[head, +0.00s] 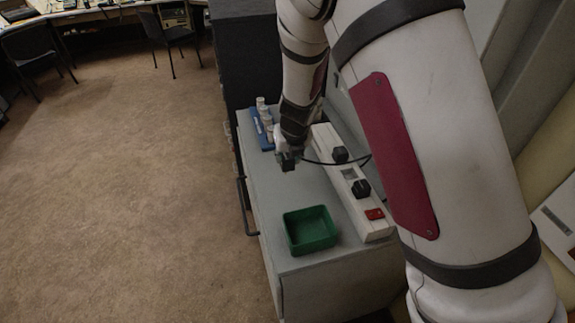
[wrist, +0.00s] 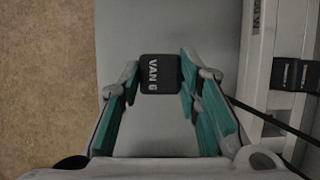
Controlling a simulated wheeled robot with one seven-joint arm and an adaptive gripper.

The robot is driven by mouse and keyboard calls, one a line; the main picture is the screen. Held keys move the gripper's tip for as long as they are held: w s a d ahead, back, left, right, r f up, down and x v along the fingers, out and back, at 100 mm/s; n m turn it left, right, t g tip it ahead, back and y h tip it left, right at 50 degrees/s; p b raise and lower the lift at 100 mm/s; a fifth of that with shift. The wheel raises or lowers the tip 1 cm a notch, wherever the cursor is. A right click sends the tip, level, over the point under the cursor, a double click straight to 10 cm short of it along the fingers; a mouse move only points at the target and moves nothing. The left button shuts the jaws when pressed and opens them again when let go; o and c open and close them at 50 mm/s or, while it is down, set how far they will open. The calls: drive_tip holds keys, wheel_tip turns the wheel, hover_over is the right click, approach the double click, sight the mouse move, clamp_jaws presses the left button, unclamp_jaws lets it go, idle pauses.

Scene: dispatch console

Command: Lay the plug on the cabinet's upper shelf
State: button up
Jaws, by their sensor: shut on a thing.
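My gripper (head: 287,158) is above the grey cabinet top, shut on a black plug (head: 288,166). In the wrist view, the plug (wrist: 160,74) sits between the teal-padded fingers of my gripper (wrist: 160,82), and its face reads "VAN 6". In the head view, a black cord runs from near the gripper to the right, toward the power strip. The grey cabinet (head: 265,185) shows its top and a dark handle on its left side. I cannot make out an upper shelf.
A green tray (head: 310,230) stands near the front. A blue rack (head: 262,135) with white pieces is behind. A dark block (head: 243,50) rises beyond; floor left is clear.

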sight(288, 165)
drive_tip(key=shift+f, duration=1.9)
drive_tip(key=shift+f, duration=0.1)
drive_tip(key=o, duration=1.1)
drive_tip(key=shift+o, duration=0.2)
